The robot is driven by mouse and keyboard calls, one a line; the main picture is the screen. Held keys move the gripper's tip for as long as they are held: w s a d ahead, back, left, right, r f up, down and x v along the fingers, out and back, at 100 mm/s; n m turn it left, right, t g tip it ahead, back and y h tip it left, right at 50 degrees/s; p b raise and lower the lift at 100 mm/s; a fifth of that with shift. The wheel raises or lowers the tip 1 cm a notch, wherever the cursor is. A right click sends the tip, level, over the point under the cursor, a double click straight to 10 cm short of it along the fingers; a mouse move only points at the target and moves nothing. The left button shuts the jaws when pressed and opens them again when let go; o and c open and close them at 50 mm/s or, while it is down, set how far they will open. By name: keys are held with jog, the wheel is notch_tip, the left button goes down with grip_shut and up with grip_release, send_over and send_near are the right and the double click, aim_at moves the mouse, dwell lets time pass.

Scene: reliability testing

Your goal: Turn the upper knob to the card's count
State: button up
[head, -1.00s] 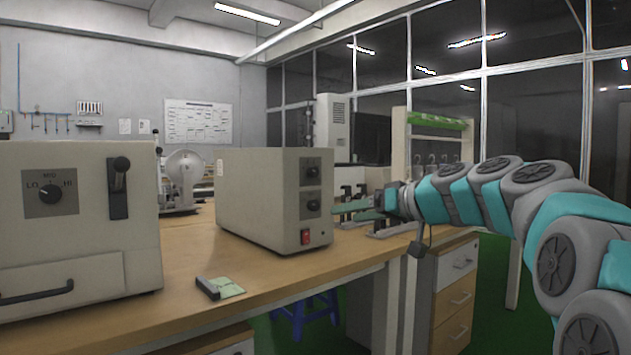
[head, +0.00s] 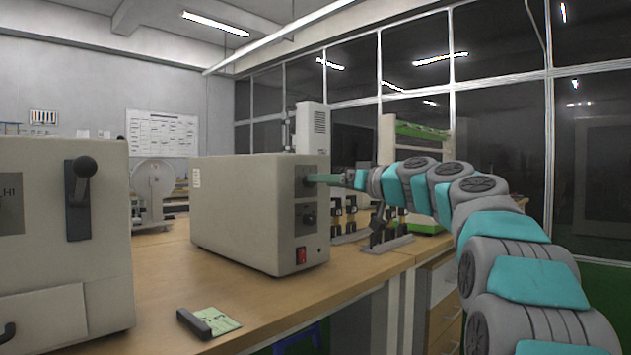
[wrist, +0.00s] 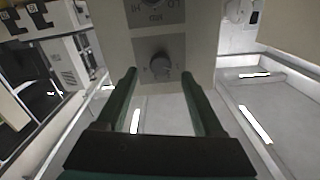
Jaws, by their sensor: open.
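The beige instrument box (head: 235,210) stands on the bench with two knobs on its front. The upper knob (wrist: 160,66) sits on a grey dial plate between my open fingers in the wrist view, which is upside down. A gap shows on each side of it. The lower knob (wrist: 157,3) is cut by the top edge there, beside LO, MID and HI marks. My gripper (head: 318,178) is at the upper knob and covers most of it in the head view. A pale green card (head: 218,320) lies on the bench by a dark block; its marks are too small to read.
A second beige box (head: 85,180) with a lever stands at the left. A red switch (head: 301,255) is low on the instrument's front. Metal fixtures (head: 388,243) stand on the bench below my arm. The bench between the boxes is mostly clear.

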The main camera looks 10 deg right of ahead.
jog(key=x, duration=0.3)
jog(key=shift+w+a, duration=0.15)
grip_shut()
dwell(0.6)
